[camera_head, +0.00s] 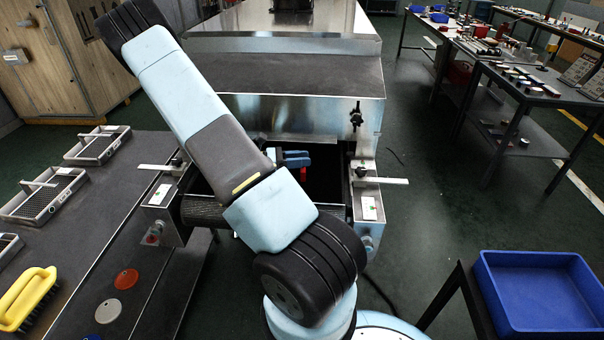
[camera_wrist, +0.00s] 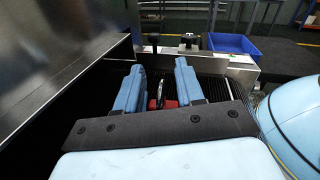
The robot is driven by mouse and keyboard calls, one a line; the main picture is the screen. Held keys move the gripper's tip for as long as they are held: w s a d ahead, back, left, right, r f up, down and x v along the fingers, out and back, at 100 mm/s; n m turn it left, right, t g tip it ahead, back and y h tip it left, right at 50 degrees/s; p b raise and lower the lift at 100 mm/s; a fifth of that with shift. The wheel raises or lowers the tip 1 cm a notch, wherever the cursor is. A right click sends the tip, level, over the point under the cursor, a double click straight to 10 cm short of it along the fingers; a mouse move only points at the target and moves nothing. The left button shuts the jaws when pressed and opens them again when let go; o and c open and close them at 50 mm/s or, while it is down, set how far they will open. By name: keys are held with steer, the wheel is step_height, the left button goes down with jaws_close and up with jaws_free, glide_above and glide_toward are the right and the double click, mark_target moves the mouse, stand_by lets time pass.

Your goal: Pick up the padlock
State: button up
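The padlock (camera_wrist: 168,104) shows in the wrist view as a small red body with a metal shackle, standing up between my two blue fingers. In the head view a small red part of it (camera_head: 303,174) shows just below the fingertips. My gripper (camera_wrist: 160,78) is open, with gaps visible between the fingers and the padlock. In the head view my gripper (camera_head: 293,159) is mostly hidden behind my own arm. The padlock appears to rest on the dark ribbed conveyor (camera_wrist: 212,88); its underside is hidden.
The metal dryer housing (camera_head: 300,112) stands close behind my gripper. Metal brackets (camera_head: 368,205) flank the conveyor opening. A dark table (camera_head: 65,255) with trays and a yellow brush (camera_head: 28,298) is at left. A blue bin (camera_head: 540,290) is at right.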

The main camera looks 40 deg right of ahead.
steer(key=shift+c, duration=0.5)
jaws_close()
steer(key=shift+r, duration=0.65)
steer(key=s+a+r, duration=0.2)
steer(key=a+r, duration=0.9)
steer(key=a, duration=0.2)
steer(key=shift+s+a+r, duration=0.35)
steer(key=shift+a, duration=0.05)
